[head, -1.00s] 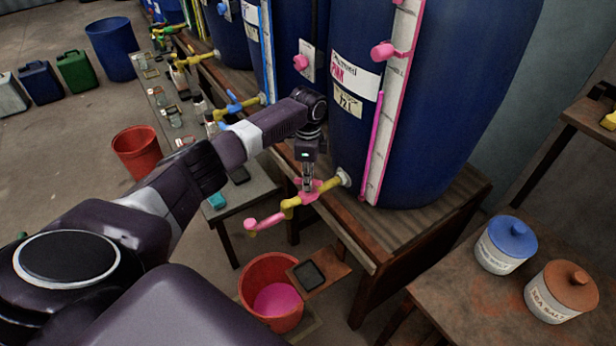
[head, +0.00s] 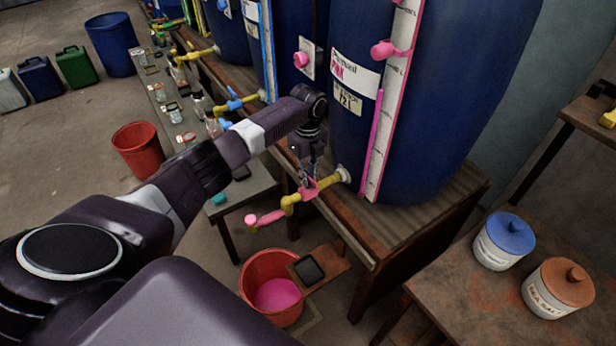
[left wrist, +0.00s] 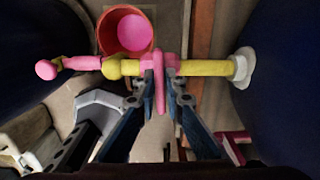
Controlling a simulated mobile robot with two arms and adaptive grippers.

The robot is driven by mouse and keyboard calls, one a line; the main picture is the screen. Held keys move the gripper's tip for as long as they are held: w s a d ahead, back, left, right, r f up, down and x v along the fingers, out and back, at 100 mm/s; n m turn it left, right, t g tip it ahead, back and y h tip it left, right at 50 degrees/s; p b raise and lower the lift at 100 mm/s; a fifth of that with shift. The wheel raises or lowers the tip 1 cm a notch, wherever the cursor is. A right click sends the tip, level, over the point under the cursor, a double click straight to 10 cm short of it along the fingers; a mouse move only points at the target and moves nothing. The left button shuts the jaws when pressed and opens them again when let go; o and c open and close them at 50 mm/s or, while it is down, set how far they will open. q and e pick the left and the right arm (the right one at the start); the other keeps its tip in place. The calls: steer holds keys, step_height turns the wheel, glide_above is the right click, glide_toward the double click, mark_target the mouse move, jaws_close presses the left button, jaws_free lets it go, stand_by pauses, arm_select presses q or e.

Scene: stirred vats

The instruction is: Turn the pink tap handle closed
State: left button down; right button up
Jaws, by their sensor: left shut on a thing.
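The pink tap handle (left wrist: 160,82) sits on the yellow tap pipe (left wrist: 205,68) of the large blue vat with the pink label (head: 355,75). In the left wrist view the handle lies between the two fingers of my left gripper (left wrist: 160,98), which is shut on it. In the head view my left gripper (head: 306,180) reaches down to the tap from above, and its fingers hide part of the handle. The pink spout end (head: 265,219) points out over the floor side. My right gripper is not in view.
A red bucket (head: 244,283) with pink liquid stands below the spout. A dark scale-like pad (head: 308,269) lies beside it. A wooden stand (head: 375,250) bears the vat. A blue-lidded jar (head: 505,241) and a brown-lidded jar (head: 559,289) stand on the right table.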

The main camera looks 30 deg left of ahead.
arm_select(q)
steer(key=shift+w+r+m, duration=0.1)
steer(key=shift+m, duration=0.2)
stand_by(0.4)
steer(key=c, duration=2)
jaws_free()
step_height(320, 180, up, 12)
